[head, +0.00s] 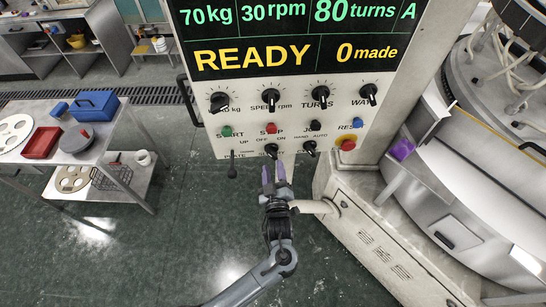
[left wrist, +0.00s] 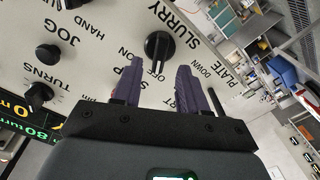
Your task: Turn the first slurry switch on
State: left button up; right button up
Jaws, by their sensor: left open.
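The slurry switch (head: 271,150) is a black rotary knob low on the machine's white control panel (head: 225,165). In the left wrist view the knob (left wrist: 159,45) sits under the word SLURRY, and its white mark appears to point towards OFF. My left gripper (head: 274,174) is open, with purple fingers, just below the knob in the head view. In the left wrist view its fingertips (left wrist: 160,68) stand apart, one to each side of the knob's line, with nothing between them. Whether they touch the panel I cannot tell. My right gripper is not in view.
The hand/auto knob (head: 310,147) is right of the slurry knob, and the plate lever (head: 232,170) is left. A red stop button (head: 347,144) on yellow is farther right. The display (head: 290,35) reads READY. A trolley (head: 100,140) stands left over open floor.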

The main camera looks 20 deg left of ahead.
aim_at(272, 157)
pick_arm(q)
jog(key=shift+p+x, duration=0.3)
jog(key=shift+x, duration=2.05)
grip_shut()
